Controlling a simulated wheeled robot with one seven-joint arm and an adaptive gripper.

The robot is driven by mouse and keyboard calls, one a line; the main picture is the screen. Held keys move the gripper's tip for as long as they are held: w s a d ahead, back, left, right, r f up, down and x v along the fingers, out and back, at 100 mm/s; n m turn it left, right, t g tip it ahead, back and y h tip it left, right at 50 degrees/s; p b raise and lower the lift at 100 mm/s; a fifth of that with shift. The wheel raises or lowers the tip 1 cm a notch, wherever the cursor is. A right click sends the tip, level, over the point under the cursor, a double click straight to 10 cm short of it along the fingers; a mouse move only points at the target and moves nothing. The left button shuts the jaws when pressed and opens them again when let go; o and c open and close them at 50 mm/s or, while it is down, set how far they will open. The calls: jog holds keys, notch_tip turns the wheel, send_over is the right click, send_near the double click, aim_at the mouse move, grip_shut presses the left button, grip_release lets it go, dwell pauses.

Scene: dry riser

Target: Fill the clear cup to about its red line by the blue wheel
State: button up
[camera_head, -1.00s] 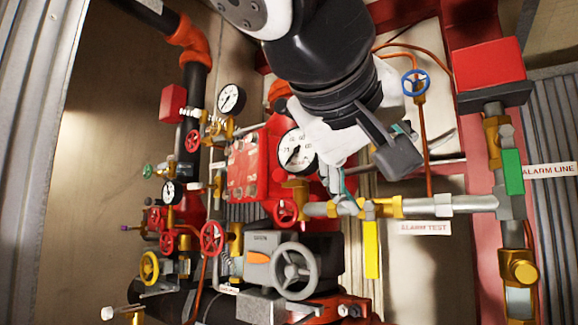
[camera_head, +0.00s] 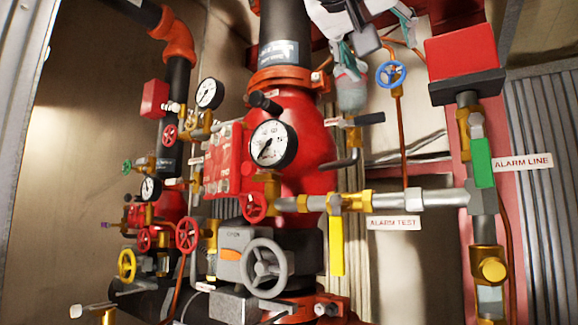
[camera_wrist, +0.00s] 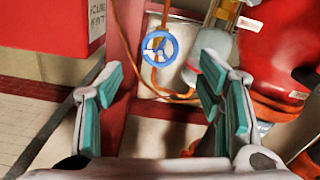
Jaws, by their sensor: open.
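The blue wheel (camera_head: 391,74) sits on a thin copper pipe at upper right. In the wrist view the blue wheel (camera_wrist: 159,47) shows face-on, beyond and between the fingertips. My gripper (camera_head: 375,38) is at the top of the head view, just above and left of the wheel. In the wrist view my gripper (camera_wrist: 163,85) is open, with nothing between its teal pads. A pale translucent vessel (camera_head: 351,92) shows just below the left finger; I cannot tell whether it is the clear cup.
A red box (camera_head: 461,64) stands right of the wheel. A dark-handled valve (camera_head: 357,120) lies below left. A big red riser body (camera_head: 306,120) with a gauge (camera_head: 273,143) stands left. The alarm test pipe (camera_head: 425,199) crosses below.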

aim_at(389, 72)
jog(key=shift+p+x, duration=0.4)
jog(key=shift+x, duration=2.55)
